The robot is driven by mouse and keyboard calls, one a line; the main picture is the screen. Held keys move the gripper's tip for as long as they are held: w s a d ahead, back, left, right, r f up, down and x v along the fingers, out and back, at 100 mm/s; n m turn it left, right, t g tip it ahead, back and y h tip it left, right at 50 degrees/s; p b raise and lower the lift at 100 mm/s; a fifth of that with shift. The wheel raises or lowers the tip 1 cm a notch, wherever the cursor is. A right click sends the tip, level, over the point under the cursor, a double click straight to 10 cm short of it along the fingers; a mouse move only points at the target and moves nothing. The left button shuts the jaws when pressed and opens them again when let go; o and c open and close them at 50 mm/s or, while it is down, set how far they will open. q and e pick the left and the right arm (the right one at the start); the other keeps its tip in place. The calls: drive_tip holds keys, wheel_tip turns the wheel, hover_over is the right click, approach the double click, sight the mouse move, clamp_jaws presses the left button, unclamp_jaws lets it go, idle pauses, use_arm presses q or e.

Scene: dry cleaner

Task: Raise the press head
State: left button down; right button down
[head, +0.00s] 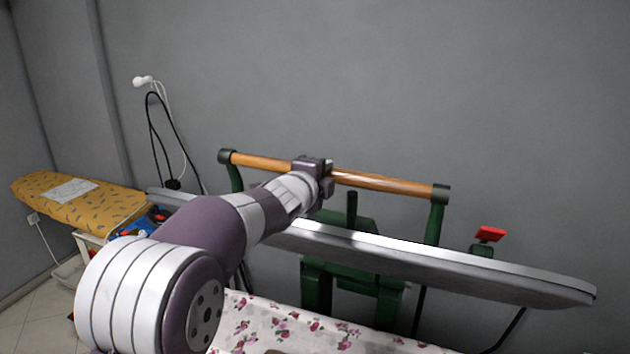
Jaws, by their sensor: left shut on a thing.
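The press head (450,265) is a long, silver-edged slab that runs across the middle of the view, apart from the floral lower board (290,328). Its wooden handle bar (385,182) runs above it between two green arms. My left gripper (318,172) is shut on the handle bar near its middle. My left arm hides part of the press head and part of the floral board. My right gripper is not in view.
A yellow ironing board (85,205) with a paper on it stands at the left. A cart with blue and red items (142,224) is beside it. A red switch (490,234) is at the right. A grey wall stands behind the press.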

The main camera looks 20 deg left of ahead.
use_arm(q)
drive_tip(key=shift+w+f, duration=0.15)
drive_tip(key=shift+f, duration=0.15)
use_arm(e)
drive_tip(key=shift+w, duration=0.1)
use_arm(q)
drive_tip(key=c, duration=1.1)
unclamp_jaws()
drive_tip(key=shift+o, duration=1.2)
drive_tip(key=shift+w, duration=0.1)
drive_tip(key=shift+w+f, duration=0.1)
drive_tip(key=shift+w, duration=0.3)
drive_tip(key=d+v, duration=0.1)
drive_tip(key=v, duration=1.1)
drive_tip(key=shift+s+a+b, duration=0.3)
drive_tip(key=shift+a+b, duration=0.05)
drive_tip(key=shift+a, duration=0.15)
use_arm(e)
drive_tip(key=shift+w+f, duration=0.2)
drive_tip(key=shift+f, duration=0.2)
use_arm(q)
drive_tip(key=shift+w, duration=0.1)
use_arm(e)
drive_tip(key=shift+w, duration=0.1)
